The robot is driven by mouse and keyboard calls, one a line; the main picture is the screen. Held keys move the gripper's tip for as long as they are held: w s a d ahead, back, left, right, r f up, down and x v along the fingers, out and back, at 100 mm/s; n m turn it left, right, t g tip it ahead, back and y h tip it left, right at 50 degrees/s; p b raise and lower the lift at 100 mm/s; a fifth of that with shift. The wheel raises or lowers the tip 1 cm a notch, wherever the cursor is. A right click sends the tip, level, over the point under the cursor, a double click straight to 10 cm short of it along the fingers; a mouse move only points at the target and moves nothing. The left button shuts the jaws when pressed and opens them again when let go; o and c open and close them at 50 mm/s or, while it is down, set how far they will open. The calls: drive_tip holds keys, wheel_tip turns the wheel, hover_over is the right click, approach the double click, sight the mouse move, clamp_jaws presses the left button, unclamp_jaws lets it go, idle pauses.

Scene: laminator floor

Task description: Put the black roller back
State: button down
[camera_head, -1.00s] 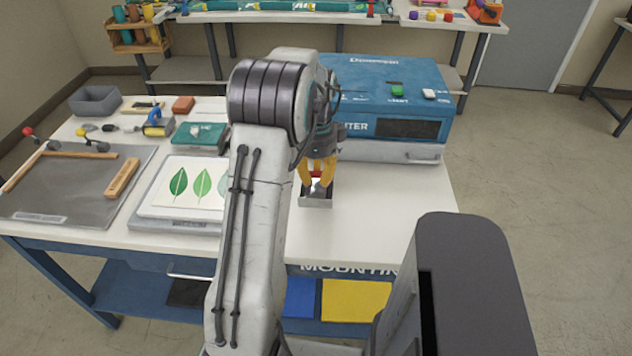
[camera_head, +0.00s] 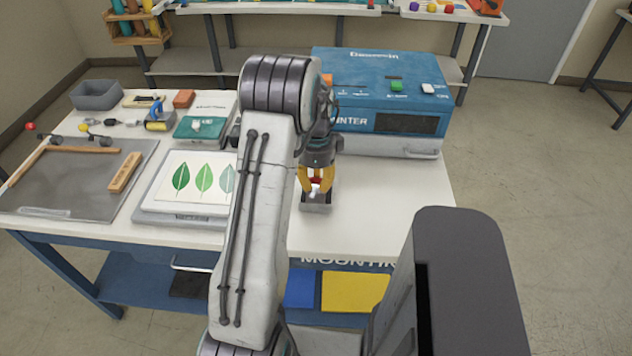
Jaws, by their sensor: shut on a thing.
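My gripper (camera_head: 317,188) has yellow fingers and points down over the near side of the white table. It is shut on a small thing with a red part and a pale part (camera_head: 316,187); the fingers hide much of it. I cannot tell from this view whether it is the black roller. Directly below is a small grey metal tray (camera_head: 316,208), and the held thing is at or just above its opening. I cannot tell if they touch. A tool with a blue handle (camera_head: 156,110) lies at the back left of the table.
A blue machine (camera_head: 380,80) stands close behind my gripper. A leaf-print board (camera_head: 190,208) lies to the left, beyond my arm. A grey board (camera_head: 65,190) with wooden strips is farther left. Bare tabletop (camera_head: 400,195) lies to the right of the tray.

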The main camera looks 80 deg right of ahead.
drive_tip(key=shift+f, duration=0.3)
drive_tip(key=shift+f+b, duration=0.35)
drive_tip(key=shift+b, duration=0.05)
drive_tip(key=c, duration=1.1)
unclamp_jaws()
drive_tip(key=shift+r, duration=0.1)
drive_tip(key=shift+r, duration=0.15)
drive_tip(key=shift+r+p, duration=0.3)
drive_tip(key=shift+p, duration=0.1)
drive_tip(key=shift+w+d+r+b, duration=0.1)
drive_tip(key=shift+r+b, duration=0.55)
drive_tip(key=shift+r, duration=2.45)
drive_tip(key=shift+d+r+b, duration=0.1)
drive_tip(key=shift+r+b, duration=0.5)
drive_tip(key=shift+r, duration=2.5)
